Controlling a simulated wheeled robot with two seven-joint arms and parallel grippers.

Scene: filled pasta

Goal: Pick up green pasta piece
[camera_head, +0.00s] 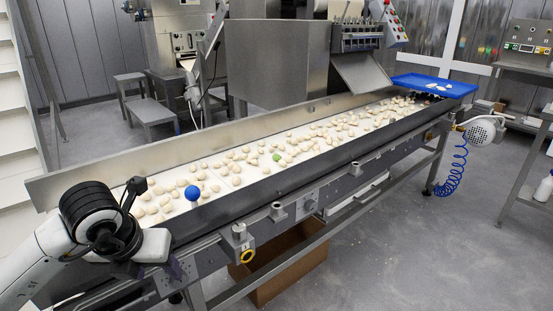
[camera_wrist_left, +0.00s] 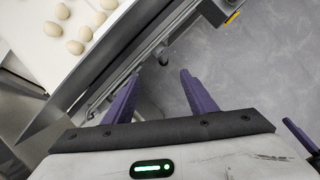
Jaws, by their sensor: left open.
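The green pasta piece (camera_head: 276,157) lies on the white conveyor belt (camera_head: 215,184) among many pale pieces, about midway along the belt in the head view. My left gripper (camera_head: 176,272) is at the near left end of the conveyor, outside its near side wall and well away from the green piece. In the left wrist view its two purple fingers (camera_wrist_left: 160,98) are spread apart with nothing between them. That view shows only a few pale pieces (camera_wrist_left: 75,47) on the belt and no green one.
Metal side walls (camera_head: 330,151) run along the belt. A blue ball-topped knob (camera_head: 192,193) stands at the near wall. A blue tray (camera_head: 434,85) is at the far end. A steel machine (camera_head: 277,62) stands behind, and a cardboard box (camera_head: 285,268) sits below.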

